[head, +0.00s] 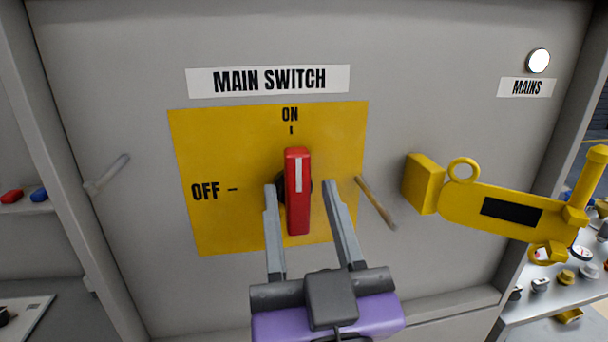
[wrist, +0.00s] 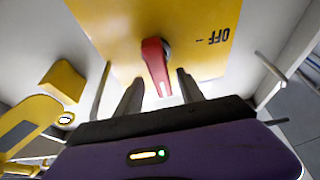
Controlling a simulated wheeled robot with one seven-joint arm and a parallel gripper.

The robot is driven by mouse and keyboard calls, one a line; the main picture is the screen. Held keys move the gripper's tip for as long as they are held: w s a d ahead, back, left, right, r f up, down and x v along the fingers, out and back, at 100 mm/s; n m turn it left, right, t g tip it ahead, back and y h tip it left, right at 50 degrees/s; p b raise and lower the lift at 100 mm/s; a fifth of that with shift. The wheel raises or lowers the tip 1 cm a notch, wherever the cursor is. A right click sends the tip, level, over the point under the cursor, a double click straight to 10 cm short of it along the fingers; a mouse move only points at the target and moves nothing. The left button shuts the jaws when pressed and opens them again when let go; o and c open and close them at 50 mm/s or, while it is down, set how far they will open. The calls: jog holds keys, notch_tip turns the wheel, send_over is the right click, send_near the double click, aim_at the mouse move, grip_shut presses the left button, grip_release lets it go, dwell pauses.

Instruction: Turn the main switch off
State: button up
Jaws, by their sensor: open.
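The main switch is a red handle (head: 298,192) with a white stripe on a yellow plate (head: 215,145). In the head view the handle stands upright, in line with the ON mark above it; the OFF mark is at its left. My gripper (head: 298,184) is open, with one grey finger on each side of the handle. There are gaps between the fingers and the handle, and I cannot tell how deep they reach. The wrist view shows the red handle (wrist: 155,62) between and beyond the fingertips.
A white lamp (head: 538,60) above a MAINS label (head: 527,88) is at the upper right. A yellow hasp-like arm (head: 490,208) sticks out right of the plate. A grey rod (head: 107,174) is at the left. A shelf (head: 565,295) with small parts is at the lower right.

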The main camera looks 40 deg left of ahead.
jog(key=shift+x, duration=1.45)
grip_shut()
